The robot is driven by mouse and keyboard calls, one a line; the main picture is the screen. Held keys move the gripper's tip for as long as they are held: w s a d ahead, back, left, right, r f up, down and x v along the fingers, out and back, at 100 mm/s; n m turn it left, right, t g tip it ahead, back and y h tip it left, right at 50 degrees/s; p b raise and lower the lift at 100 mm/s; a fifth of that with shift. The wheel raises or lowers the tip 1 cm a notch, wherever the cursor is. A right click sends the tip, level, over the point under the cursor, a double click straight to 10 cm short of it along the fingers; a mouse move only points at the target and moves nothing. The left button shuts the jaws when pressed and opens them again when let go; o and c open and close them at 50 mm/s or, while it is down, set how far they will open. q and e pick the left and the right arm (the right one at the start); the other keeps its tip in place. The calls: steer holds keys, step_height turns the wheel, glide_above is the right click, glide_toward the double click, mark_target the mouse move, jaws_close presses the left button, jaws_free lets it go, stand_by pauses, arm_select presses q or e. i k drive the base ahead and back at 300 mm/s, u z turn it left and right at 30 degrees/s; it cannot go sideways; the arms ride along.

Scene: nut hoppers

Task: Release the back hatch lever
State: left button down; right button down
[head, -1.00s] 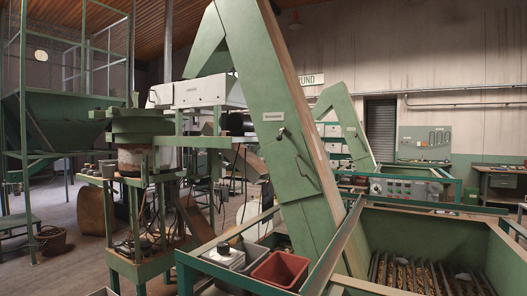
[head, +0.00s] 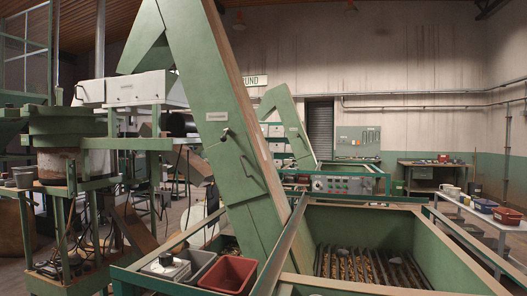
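A tall slanted green elevator housing (head: 215,130) stands in the middle of the head view, rising from a green hopper (head: 445,245). A small dark lever or latch (head: 225,134) sits on its face below a white label (head: 216,116). A thin dark handle (head: 253,174) is lower on the same panel. I cannot tell which of these is the back hatch lever, or whether it is engaged. A second, smaller green elevator (head: 290,125) stands farther back. Neither of my grippers is in view.
The hopper has a slatted grate with nuts under it (head: 368,268). A red bin (head: 228,275) and a grey bin (head: 197,266) sit at its left front. A control panel (head: 345,184) is behind. A white table (head: 480,218) with bowls stands at the right. Machinery crowds the left.

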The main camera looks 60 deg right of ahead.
mark_target(223, 138)
steer(key=z, duration=0.8)
